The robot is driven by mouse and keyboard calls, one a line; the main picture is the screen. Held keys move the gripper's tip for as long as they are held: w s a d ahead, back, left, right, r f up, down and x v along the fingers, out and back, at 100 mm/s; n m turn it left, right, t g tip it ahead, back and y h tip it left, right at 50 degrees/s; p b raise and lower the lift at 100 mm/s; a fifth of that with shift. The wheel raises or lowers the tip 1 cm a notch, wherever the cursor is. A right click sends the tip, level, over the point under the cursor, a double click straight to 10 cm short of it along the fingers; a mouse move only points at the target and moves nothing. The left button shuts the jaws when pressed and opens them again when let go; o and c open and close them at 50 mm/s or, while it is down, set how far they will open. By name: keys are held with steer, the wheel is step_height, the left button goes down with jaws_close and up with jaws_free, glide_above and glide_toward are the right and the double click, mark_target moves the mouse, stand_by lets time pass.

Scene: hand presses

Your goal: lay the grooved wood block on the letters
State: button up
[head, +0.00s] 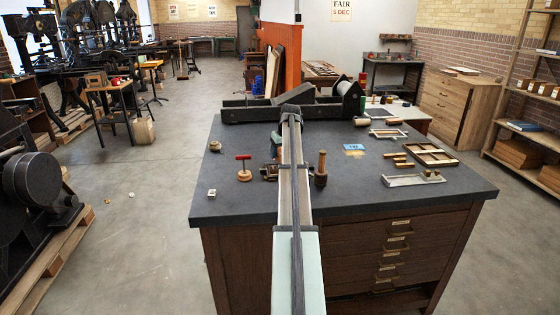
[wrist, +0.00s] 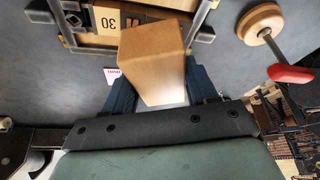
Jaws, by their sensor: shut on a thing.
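In the wrist view my gripper (wrist: 160,80) is shut on the wood block (wrist: 150,48), a plain light-brown piece between the dark blue fingers. Its groove does not show. Beyond the block are the letters (wrist: 107,20), dark and pale pieces, one marked "30", inside a metal frame with clamps. The block hides part of them, and I cannot tell whether it touches them. In the head view the framed letters (head: 269,172) show only in part on the bench, left of my arm. My arm hides most of the gripper and the block there.
A red-handled tool (head: 243,168) with a round wooden base stands just left of the letters. A wooden-handled tool (head: 321,168) stands to the right. A long press (head: 250,110) lies across the bench's back. Wooden trays (head: 432,152) lie at right. The bench's front strip is clear.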

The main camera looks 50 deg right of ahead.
steer(key=shift+f, duration=1.9)
steer(key=shift+f, duration=0.1)
steer(key=o, duration=1.1)
steer(key=v, duration=1.2)
